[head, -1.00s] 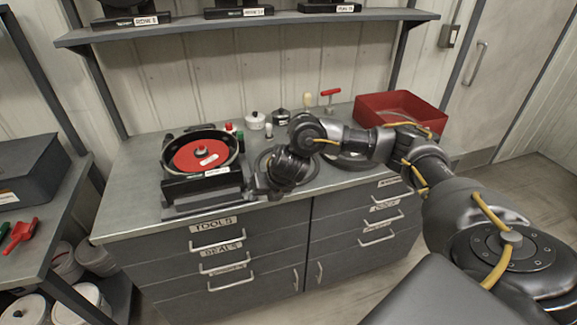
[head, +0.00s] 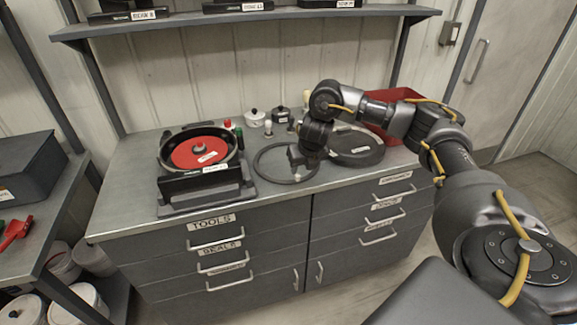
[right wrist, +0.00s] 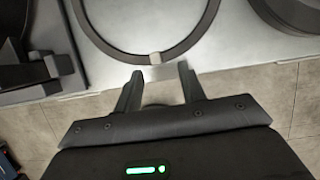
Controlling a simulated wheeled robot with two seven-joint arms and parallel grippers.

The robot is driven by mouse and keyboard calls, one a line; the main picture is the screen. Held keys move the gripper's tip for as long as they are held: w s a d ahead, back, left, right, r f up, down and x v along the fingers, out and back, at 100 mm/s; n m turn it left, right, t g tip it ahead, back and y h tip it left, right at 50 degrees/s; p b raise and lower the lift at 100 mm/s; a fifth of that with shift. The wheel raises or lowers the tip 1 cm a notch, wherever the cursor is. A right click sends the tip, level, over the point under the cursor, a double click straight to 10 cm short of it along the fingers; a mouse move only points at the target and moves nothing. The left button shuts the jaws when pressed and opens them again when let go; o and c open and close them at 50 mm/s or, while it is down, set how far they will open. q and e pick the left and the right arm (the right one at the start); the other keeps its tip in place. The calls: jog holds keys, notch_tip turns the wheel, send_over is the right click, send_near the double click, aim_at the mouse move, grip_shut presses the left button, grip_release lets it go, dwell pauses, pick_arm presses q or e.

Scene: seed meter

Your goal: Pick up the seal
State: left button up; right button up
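The seal (head: 258,174), a dark thin ring, lies flat on the countertop between the seed meter and a dark round disc. My right gripper (head: 298,160) is above the right part of the ring in the head view and hides some of it. In the right wrist view the seal (right wrist: 111,47) shows as an arc just beyond the fingertips, with a small pale tab (right wrist: 155,58) on its near edge. The right gripper (right wrist: 160,72) is open there, with nothing between its fingers. My left gripper is not in view.
The seed meter (head: 200,155) with its red plate stands left of the seal. The dark round disc (head: 356,149) lies to the right, with a red bin (head: 410,98) behind it, partly hidden by my arm. Small pots (head: 254,117) stand behind. The counter's front edge (head: 270,205) is close.

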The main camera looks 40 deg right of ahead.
aim_at(298, 174)
jog(key=shift+w+a+x, duration=0.1)
jog(key=shift+w+x, duration=0.05)
jog(key=shift+x, duration=1.15)
jog(key=shift+w+a+x, duration=0.1)
jog(key=shift+w+x, duration=0.05)
jog(key=shift+x, duration=1.15)
jog(key=shift+r, duration=0.1)
jog(key=shift+c, duration=0.3)
grip_shut()
